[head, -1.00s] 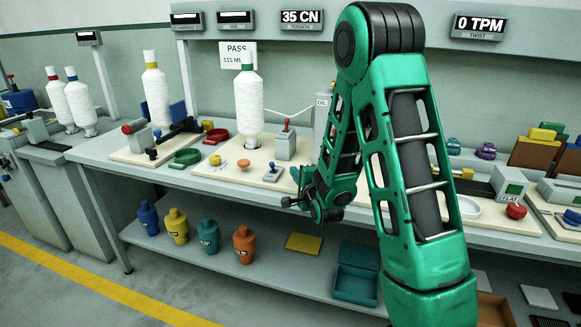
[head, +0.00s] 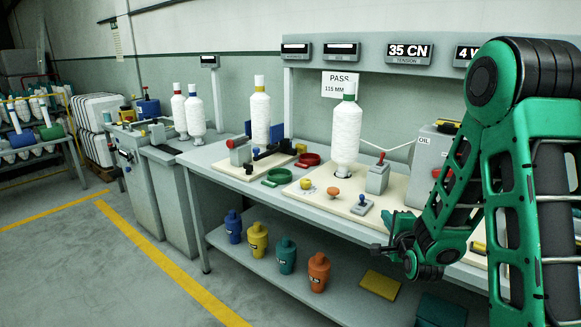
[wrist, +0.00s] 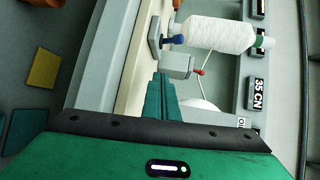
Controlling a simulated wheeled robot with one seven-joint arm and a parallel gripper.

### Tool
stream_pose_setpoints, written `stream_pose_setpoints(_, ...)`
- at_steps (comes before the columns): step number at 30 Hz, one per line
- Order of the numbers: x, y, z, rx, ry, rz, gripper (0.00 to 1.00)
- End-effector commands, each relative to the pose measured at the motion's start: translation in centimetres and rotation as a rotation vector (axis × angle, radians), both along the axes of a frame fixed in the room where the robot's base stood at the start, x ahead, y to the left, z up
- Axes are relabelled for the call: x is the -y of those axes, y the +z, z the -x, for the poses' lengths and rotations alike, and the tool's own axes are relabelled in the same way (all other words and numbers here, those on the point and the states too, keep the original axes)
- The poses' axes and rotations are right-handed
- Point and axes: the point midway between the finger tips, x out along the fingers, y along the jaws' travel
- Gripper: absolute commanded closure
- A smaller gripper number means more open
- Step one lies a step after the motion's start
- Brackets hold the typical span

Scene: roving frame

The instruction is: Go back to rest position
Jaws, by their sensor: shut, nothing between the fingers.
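My green arm fills the right side of the head view, folded with its elbow high. My gripper (head: 376,248) hangs in front of the workbench's front edge, pointing left, and holds nothing. In the wrist view its two green fingers (wrist: 161,90) lie together, shut. Beyond the fingertips the wrist view shows a grey block with a red-tipped lever (wrist: 177,65) and a white yarn cone with a green top (wrist: 218,33). The gripper appears apart from everything on the bench.
Several coloured bottles (head: 286,256) stand on the lower shelf. A yellow floor line (head: 165,270) crosses open floor at left. A rack (head: 40,150) stands far left.

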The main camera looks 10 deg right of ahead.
Motion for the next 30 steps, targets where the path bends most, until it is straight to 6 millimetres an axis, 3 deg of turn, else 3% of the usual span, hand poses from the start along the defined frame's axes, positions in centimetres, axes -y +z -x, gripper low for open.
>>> stream_pose_setpoints(7, -2.1, 1.6, 1.6, -0.226, 0.134, 0.292, 1.0)
stream_pose_setpoints(14, -4.2, 2.9, 5.7, -0.459, 0.342, 0.607, 1.0)
stream_pose_setpoints(24, -6.6, 5.3, 15.6, -0.728, 0.758, 1.019, 1.0)
stream_pose_setpoints(30, -7.3, 6.6, 21.5, -0.816, 0.994, 1.181, 1.0)
